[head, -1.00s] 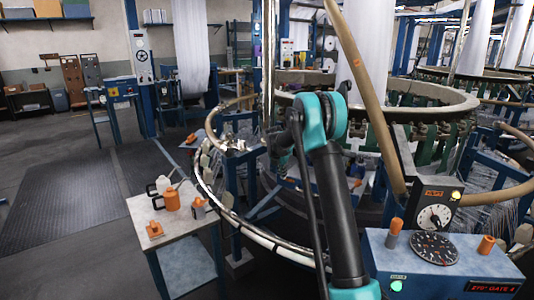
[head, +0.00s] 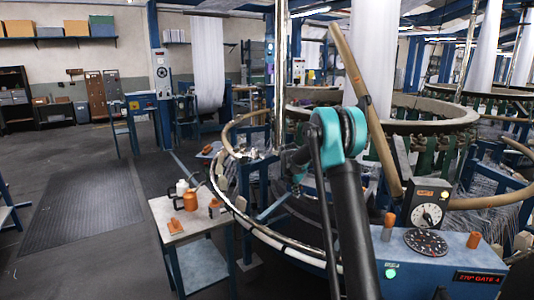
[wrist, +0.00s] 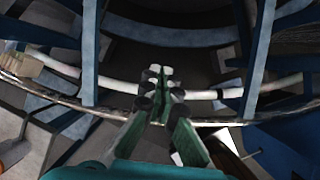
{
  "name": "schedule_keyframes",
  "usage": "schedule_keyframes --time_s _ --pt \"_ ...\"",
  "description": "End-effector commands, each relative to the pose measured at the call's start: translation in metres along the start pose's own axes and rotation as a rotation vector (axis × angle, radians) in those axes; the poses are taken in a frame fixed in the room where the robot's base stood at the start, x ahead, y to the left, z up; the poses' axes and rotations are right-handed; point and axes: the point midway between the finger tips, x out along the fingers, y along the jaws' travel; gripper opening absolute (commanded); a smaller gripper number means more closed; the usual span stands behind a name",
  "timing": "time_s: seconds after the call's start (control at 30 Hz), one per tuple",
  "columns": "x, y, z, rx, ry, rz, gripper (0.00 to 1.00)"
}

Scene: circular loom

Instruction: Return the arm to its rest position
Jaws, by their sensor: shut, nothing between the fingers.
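My arm (head: 345,190), black with teal joints, rises in the middle of the head view and bends at a teal elbow. Its far end drops behind the elbow toward the loom ring, mostly hidden there. In the wrist view my gripper (wrist: 160,74) has its green-grey fingers together, with nothing between them. It points at the loom's curved white rail (wrist: 205,94), with blue frame bars around it. I cannot tell how far the fingertips are from the rail.
The circular loom (head: 262,235) with its blue posts stands around my arm. A small table (head: 172,222) with an orange can (head: 190,200) and a white bottle is left of it. A control box (head: 455,250) with dials is at lower right. Open floor with a dark mat (head: 85,205) lies left.

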Motion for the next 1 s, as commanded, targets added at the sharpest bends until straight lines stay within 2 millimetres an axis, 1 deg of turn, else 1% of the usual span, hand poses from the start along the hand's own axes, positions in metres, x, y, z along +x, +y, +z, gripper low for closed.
schedule_keyframes --time_s 0.27,0.37,0.47,0.57,0.7,0.77,0.8,0.87,0.9,0.97,1.0 --pt "-0.024 -0.030 -0.013 0.200 0.011 0.013 0.00" --pt "-0.035 -0.045 -0.021 0.305 0.017 0.019 0.00" --pt "-0.050 -0.066 -0.033 0.439 0.028 0.026 0.00" --pt "-0.067 -0.093 -0.051 0.616 0.041 0.034 0.00" --pt "-0.090 -0.138 -0.083 0.900 0.066 0.043 0.00" --pt "-0.099 -0.156 -0.099 1.021 0.079 0.046 0.00" --pt "-0.104 -0.169 -0.110 1.103 0.088 0.048 0.00" --pt "-0.111 -0.187 -0.126 1.224 0.100 0.048 0.00" --pt "-0.115 -0.200 -0.137 1.306 0.110 0.048 0.00" --pt "-0.120 -0.218 -0.155 1.427 0.124 0.046 0.00" --pt "-0.123 -0.231 -0.168 1.508 0.133 0.045 0.00"
